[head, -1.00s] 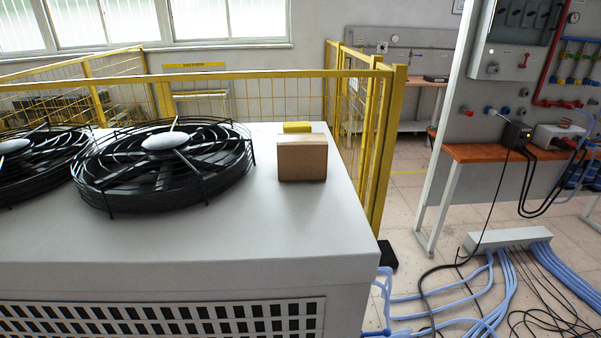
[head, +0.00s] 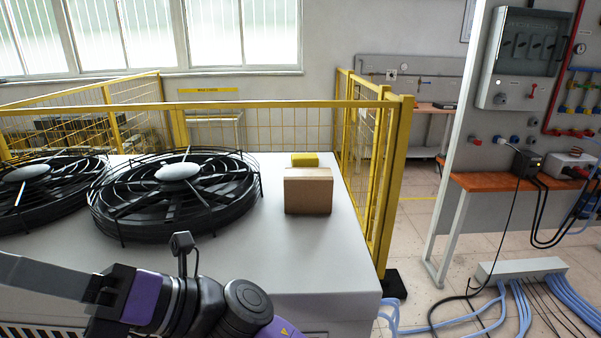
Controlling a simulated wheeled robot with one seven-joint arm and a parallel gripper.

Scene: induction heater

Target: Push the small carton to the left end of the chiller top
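The small carton (head: 308,193) is a brown box standing upright on the right part of the white chiller top (head: 330,255). It is to the right of the nearer round black fan and apart from it. My arm reaches in from the bottom of the head view, low in front of the chiller, with its dark and purple links toward the left. Nothing of mine touches the carton. My gripper's fingers cannot be made out in the head view.
Two black caged fans (head: 175,195) with raised grilles fill the left and middle of the top. A yellow block (head: 304,160) sits just behind the carton. A yellow mesh fence (head: 270,125) runs behind and right. The front strip of the top is clear.

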